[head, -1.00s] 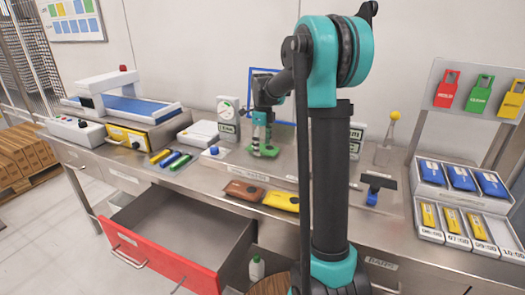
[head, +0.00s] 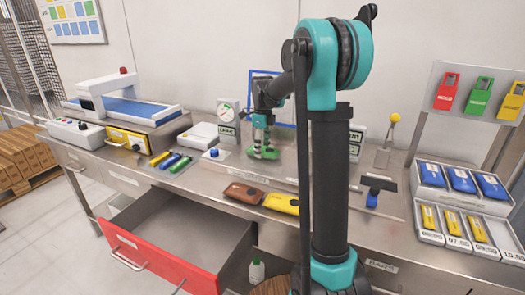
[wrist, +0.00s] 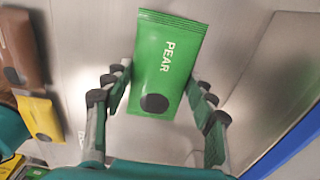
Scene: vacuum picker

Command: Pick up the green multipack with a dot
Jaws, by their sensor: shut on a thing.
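The green multipack (wrist: 168,62) is a flat green pouch marked PEAR with one dark round dot near its lower end in the wrist view. My gripper (wrist: 160,98) has a finger along each long side of it and is shut on the pouch. In the head view my gripper (head: 264,150) is low over the back middle of the steel bench, with green showing between and below its fingers. I cannot tell whether the pouch touches the bench.
Brown (head: 245,193) and yellow (head: 281,203) pouches lie in front of my gripper. A blue-edged frame (head: 286,108) stands close behind.

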